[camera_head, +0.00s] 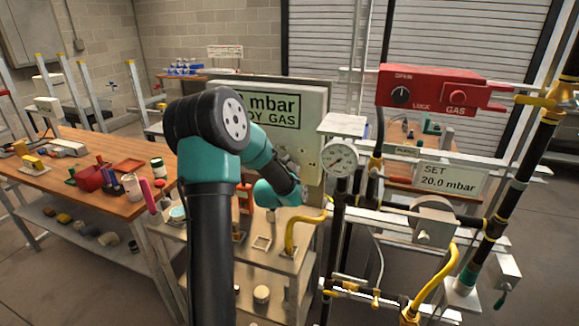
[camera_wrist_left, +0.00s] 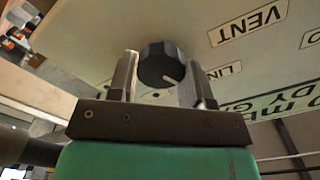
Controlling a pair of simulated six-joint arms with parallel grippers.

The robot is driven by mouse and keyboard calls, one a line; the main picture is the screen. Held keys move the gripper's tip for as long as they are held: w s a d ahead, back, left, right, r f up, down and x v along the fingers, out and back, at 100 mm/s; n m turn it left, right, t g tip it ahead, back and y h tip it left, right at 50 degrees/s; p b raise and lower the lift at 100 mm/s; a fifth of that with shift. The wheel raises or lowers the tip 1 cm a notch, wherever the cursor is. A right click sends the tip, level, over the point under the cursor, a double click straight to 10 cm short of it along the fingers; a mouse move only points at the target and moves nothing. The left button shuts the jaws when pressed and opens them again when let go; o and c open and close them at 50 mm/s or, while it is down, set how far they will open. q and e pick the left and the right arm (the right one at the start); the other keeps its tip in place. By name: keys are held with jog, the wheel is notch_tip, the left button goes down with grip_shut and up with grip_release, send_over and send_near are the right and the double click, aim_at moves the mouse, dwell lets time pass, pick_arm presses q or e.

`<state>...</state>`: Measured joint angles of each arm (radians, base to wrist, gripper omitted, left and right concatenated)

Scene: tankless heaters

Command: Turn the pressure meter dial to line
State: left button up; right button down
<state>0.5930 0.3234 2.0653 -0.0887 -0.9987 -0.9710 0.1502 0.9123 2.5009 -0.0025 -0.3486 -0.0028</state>
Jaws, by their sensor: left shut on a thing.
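The dial is a round black knob (camera_wrist_left: 162,64) with a short white mark, on the pale face of the meter box. In the left wrist view it sits between the two fingers of my left gripper (camera_wrist_left: 158,72), which is shut on it. The knob's white mark points toward the lower right of that view. A partly covered label starting "LIN" (camera_wrist_left: 229,71) is right of the knob, and a "VENT" label (camera_wrist_left: 247,25) is farther up. In the head view the meter box (camera_head: 312,112) stands behind my left arm, which hides the knob. My right gripper is not in view.
A round gauge (camera_head: 340,158) and pipework stand right of the meter box. A red gas unit (camera_head: 442,91) and a "SET 20,0 mbar" sign (camera_head: 449,179) are farther right. A wooden bench (camera_head: 90,150) with tools is at left. A yellow hose (camera_head: 292,236) hangs below the box.

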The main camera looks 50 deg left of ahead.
pick_arm(q)
jog(key=o, duration=0.9)
jog(key=v, duration=1.7)
jog(key=shift+s+d, duration=0.15)
jog(key=shift+d, duration=0.05)
